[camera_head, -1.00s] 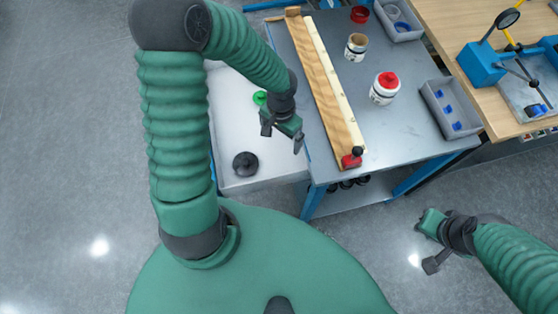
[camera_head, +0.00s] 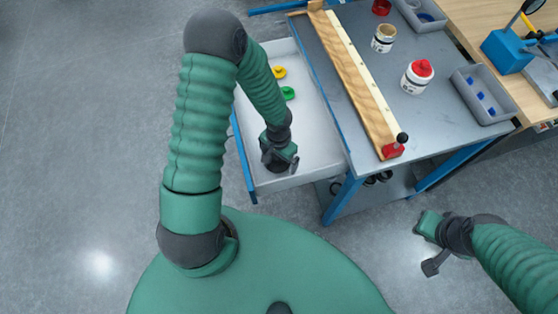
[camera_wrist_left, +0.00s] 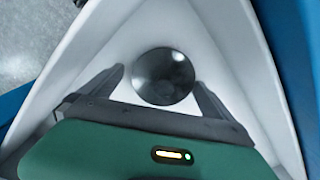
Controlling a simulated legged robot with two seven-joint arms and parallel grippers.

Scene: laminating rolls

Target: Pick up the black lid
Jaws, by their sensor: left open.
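The black lid (camera_wrist_left: 163,77) is round and dark and lies in the corner of a white drawer (camera_head: 315,118). In the left wrist view it sits between the fingers of my left gripper (camera_wrist_left: 160,84), with a small gap on each side. In the head view my left gripper (camera_head: 278,162) is low over the drawer's near end, and the gripper mostly hides the lid there. My left gripper is open and holds nothing. My right gripper (camera_head: 431,246) is over the floor at the right, away from the drawer, and its finger gap is unclear.
A yellow lid (camera_head: 279,72) and a green lid (camera_head: 288,93) lie farther back in the drawer. The drawer walls stand close around the gripper. The grey table (camera_head: 430,125) beside it carries a wooden board (camera_head: 358,85), a red-lidded can (camera_head: 417,77) and a grey bin (camera_head: 486,93).

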